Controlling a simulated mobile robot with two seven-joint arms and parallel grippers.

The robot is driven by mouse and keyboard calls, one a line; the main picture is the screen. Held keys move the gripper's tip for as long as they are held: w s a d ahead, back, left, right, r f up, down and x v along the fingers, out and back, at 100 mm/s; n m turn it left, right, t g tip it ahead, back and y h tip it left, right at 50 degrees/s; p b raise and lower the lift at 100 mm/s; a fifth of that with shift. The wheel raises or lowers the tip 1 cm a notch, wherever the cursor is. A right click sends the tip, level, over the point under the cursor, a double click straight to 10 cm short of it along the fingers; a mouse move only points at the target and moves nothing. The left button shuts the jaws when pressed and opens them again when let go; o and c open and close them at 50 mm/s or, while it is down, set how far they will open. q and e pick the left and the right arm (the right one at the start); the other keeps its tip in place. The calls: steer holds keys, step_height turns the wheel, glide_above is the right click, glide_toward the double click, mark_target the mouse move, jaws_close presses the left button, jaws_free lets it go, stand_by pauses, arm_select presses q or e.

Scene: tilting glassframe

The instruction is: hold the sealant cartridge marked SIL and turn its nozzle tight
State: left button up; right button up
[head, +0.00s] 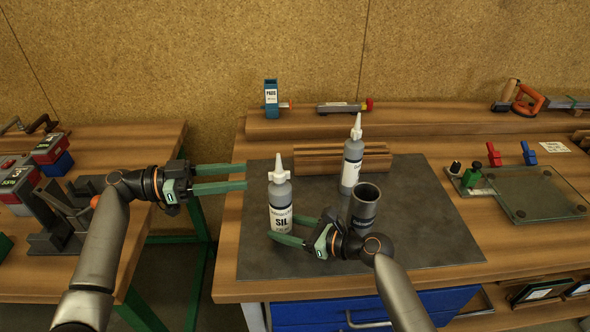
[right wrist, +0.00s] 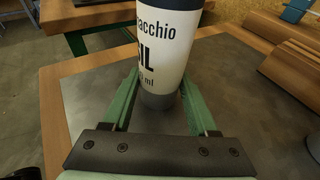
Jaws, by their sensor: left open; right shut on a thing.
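The SIL cartridge (head: 281,205) is a grey bottle with a white label and a white conical nozzle (head: 279,170). It stands upright on the dark mat (head: 400,240). My right gripper (head: 288,230) is shut on its lower body. In the right wrist view the green fingers (right wrist: 161,85) lie on either side of the cartridge (right wrist: 160,50), whose label partly reads "IL"; its top is out of that view. My left gripper (head: 245,177) is open and empty, left of the nozzle, its fingers pointing right and apart from the cartridge.
A second, similar bottle (head: 352,165) with a white nozzle stands behind to the right. A dark grey cup (head: 364,208) stands close to my right arm. A ridged wooden block (head: 320,160) lies behind. A glass plate with clamps (head: 535,195) is at the right. A gap separates the two benches.

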mark_target(279, 167)
arm_select(q)
steer(key=d, duration=1.2)
steer(key=shift+w+r+m, duration=0.15)
steer(key=shift+r+m, duration=0.15)
jaws_close()
steer(key=shift+g, duration=0.3)
